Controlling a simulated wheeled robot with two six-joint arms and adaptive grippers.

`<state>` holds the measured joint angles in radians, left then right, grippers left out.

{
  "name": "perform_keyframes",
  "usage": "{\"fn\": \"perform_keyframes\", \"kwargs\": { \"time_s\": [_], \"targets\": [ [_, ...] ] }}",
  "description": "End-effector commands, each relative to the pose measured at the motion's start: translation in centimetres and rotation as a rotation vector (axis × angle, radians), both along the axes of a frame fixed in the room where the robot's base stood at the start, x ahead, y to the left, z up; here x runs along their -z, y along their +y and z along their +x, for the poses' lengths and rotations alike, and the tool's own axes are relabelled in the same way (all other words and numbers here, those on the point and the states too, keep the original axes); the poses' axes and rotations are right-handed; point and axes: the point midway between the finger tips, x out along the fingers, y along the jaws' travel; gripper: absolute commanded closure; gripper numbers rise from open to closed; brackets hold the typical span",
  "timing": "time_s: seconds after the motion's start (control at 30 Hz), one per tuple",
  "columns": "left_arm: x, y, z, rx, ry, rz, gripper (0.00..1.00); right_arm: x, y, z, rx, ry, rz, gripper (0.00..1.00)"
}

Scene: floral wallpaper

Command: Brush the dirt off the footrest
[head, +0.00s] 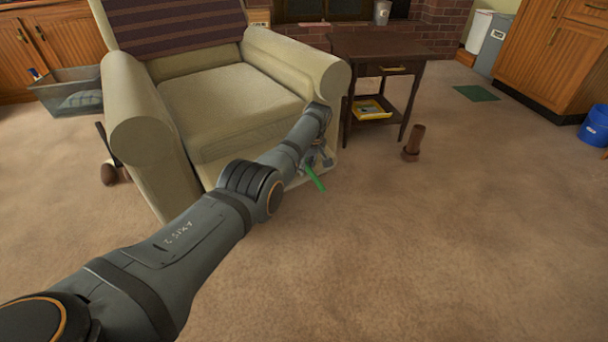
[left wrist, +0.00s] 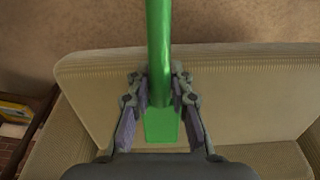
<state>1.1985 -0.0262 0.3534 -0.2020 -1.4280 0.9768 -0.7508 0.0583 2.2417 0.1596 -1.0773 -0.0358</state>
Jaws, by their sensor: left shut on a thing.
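The beige armchair (head: 235,100) stands at the upper left of the head view. The footrest seems to be its beige front panel (left wrist: 255,95), which spans the left wrist view; in the head view my left arm mostly hides it. My left gripper (head: 318,160) is at the chair's front right corner, shut on a green tool (head: 315,178). The tool's long handle (left wrist: 159,40) stands between the fingers in the left wrist view, with a flat green part below. Its bristles are not clear. I cannot make out dirt or tell whether the tool touches the panel. My right gripper is out of view.
A dark side table (head: 385,50) stands right of the chair, with a yellow tray (head: 371,110) on its shelf. A brown object (head: 413,143) stands on the carpet. A grey basket (head: 70,92) is left of the chair. The carpet at front right is clear.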

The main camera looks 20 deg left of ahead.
Motion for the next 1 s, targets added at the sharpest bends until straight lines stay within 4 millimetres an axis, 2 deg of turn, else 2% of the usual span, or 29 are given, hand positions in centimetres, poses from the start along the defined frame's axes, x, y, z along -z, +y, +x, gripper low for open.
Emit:
{"fn": "perform_keyframes", "kwargs": {
  "time_s": [0.03, 0.2, 0.53, 0.67, 1.0],
  "targets": [
    [0.5, -0.1, 0.2, 0.000, -0.002, 0.000, 1.00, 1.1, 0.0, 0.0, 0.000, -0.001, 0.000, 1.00],
    [0.4, -0.3, 0.4, 0.000, -0.002, 0.000, 1.00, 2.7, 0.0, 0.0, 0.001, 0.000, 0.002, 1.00],
    [0.9, -0.3, 0.5, 0.000, -0.001, 0.001, 1.00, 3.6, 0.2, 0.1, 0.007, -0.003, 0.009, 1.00],
    [0.5, -0.3, 0.4, 0.000, 0.001, 0.001, 1.00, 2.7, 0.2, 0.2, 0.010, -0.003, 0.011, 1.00],
    [0.4, 0.3, -0.4, 0.000, 0.003, 0.000, 1.00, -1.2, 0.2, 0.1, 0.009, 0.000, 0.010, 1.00]
  ]
}}
